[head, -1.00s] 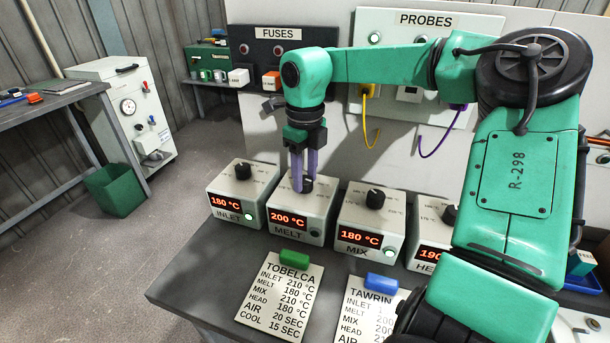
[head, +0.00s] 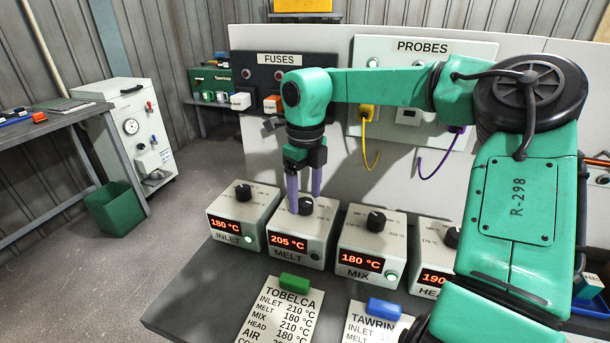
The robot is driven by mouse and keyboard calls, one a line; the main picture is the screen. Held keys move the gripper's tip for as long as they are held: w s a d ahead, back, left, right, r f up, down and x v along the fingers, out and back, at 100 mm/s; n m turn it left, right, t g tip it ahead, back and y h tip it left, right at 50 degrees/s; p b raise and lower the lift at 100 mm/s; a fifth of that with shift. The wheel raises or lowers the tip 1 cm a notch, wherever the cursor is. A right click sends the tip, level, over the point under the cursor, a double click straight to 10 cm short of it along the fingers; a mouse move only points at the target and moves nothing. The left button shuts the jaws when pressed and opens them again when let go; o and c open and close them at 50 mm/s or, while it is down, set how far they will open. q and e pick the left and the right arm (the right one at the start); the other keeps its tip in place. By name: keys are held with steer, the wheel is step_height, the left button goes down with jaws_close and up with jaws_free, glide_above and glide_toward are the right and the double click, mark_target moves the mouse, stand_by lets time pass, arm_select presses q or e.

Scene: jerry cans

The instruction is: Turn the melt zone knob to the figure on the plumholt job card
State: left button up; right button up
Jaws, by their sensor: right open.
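The melt zone box (head: 318,238) stands on the bench, with an orange display (head: 289,243) reading 205 °C and a lit green button. Its black knob (head: 306,206) is on the sloped top. My right gripper (head: 304,206) points down over it, its purple fingers on either side of the knob and apart; whether they touch it I cannot tell. The Tawrin card (head: 372,331) is cut off at the bottom edge. No plumholt card shows. My left gripper is out of view.
The inlet box (head: 240,220) at 180 °C stands left of melt. The mix box (head: 372,245) at 180 °C stands right, then the head box (head: 434,262), partly hidden by my right arm. The fuses panel (head: 282,80) and probes panel (head: 410,75) are behind.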

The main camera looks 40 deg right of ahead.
mark_target(305, 201)
step_height(305, 201, up, 14)
steer(key=p, duration=0.1)
steer(key=shift+f, duration=0.1)
stand_by(0.4)
